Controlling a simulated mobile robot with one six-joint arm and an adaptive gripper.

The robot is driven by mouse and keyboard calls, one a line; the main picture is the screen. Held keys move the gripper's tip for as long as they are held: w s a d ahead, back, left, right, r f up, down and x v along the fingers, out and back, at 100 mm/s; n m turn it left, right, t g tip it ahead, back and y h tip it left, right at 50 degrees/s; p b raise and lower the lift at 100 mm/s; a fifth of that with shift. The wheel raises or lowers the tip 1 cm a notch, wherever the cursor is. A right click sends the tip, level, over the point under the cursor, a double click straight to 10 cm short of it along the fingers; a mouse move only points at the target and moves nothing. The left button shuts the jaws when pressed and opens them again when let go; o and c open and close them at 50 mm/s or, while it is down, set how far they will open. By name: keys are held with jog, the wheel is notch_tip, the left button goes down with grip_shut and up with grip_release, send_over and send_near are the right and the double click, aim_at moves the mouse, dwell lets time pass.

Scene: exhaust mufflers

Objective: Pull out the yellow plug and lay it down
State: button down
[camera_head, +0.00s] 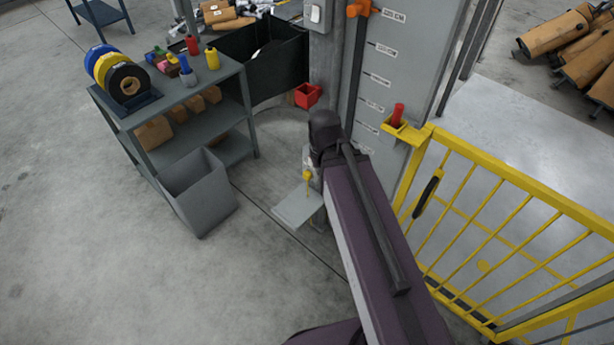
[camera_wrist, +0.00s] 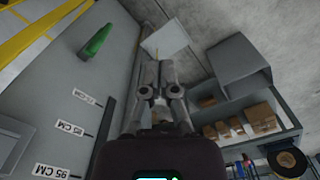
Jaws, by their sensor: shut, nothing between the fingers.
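The yellow plug (camera_head: 307,176) shows small in the camera_head view, just left of my arm and above a pale grey plate (camera_head: 294,208). What lies behind the plug is largely covered by my arm, so its seating cannot be told. My gripper (camera_wrist: 159,66) is in the camera_wrist view, with its fingers close together and nothing seen held. The pale plate (camera_wrist: 165,38) lies beyond the fingertips there. I cannot make out the plug clearly in that view.
A grey shelf unit (camera_head: 215,110) with tape rolls and bottles stands left. A grey bin (camera_head: 198,190) is in front of it. A tall marked panel (camera_head: 400,70) and a yellow gate (camera_head: 500,210) stand right. A red box (camera_head: 307,95) is behind. Floor at left is clear.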

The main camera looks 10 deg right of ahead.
jog(key=c, duration=1.4)
grip_release()
jog(key=c, duration=0.7)
grip_release()
jog(key=shift+f, duration=0.1)
jog(key=o, duration=0.4)
jog(key=shift+w+f+b, duration=0.1)
jog(key=shift+f+b, duration=0.1)
jog(key=shift+b, duration=0.1)
jog(key=shift+o, duration=0.9)
jog(key=shift+w+f, duration=0.15)
jog(key=shift+f, duration=0.1)
jog(key=m+t+h+b, duration=0.7)
jog(key=m+h+b, duration=0.3)
jog(key=b, duration=3.4)
send_near(307, 176)
notch_tip(307, 176, down, 2)
jog(key=d, duration=0.1)
jog(key=shift+w+a+f+m+t+h+b, duration=0.15)
jog(key=shift+w+a+f+m+h+b, duration=0.1)
jog(key=shift+w+b, duration=0.25)
jog(key=shift+w+a+f+m+t+h+b, duration=0.15)
jog(key=shift+w+f+m+h+b, duration=0.1)
jog(key=shift+b, duration=0.35)
jog(key=shift+d, duration=0.1)
